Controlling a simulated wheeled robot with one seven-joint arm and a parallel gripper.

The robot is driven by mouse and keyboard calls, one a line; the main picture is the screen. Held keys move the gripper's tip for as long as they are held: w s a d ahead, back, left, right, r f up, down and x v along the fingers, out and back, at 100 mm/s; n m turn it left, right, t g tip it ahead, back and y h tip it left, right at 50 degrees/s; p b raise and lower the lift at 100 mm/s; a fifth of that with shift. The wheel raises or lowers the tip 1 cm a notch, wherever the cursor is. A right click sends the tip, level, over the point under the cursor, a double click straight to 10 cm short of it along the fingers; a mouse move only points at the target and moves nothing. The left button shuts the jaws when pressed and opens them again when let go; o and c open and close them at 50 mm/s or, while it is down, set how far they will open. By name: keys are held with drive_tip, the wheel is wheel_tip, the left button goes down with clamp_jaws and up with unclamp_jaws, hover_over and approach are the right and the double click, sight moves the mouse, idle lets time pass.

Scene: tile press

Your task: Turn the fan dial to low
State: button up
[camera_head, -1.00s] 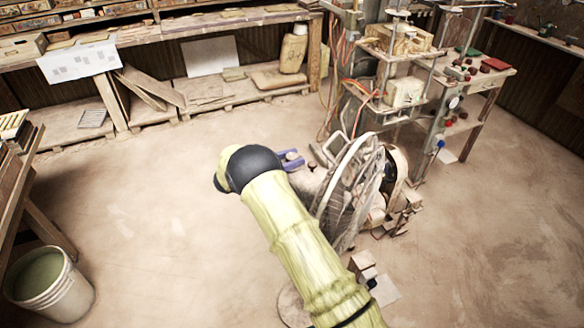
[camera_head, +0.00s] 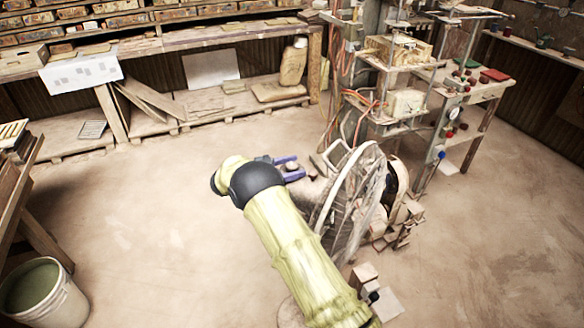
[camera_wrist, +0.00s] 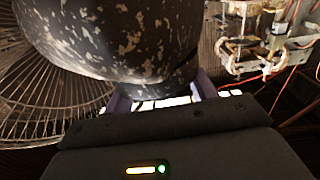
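The fan (camera_head: 350,200) stands on the floor with its large wire cage, right of my forearm in the head view. In the wrist view its cage (camera_wrist: 50,85) fills the left, and a dark speckled rounded housing (camera_wrist: 110,35) fills the top, very close to my gripper (camera_wrist: 162,92). My purple fingers are apart, with the lower part of the housing between or just beyond them. I cannot tell whether they touch it. In the head view my gripper (camera_head: 298,169) is at the housing side of the fan. The dial cannot be clearly made out.
Small blocks (camera_head: 365,275) lie on the floor near the fan. A metal rack with hanging cables (camera_head: 400,105) stands behind it. A white bucket (camera_head: 45,295) is at lower left. The floor at left and right is largely clear.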

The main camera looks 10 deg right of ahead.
drive_tip(key=b+v, duration=0.4)
drive_tip(key=v, duration=1.3)
drive_tip(key=shift+a, duration=0.25)
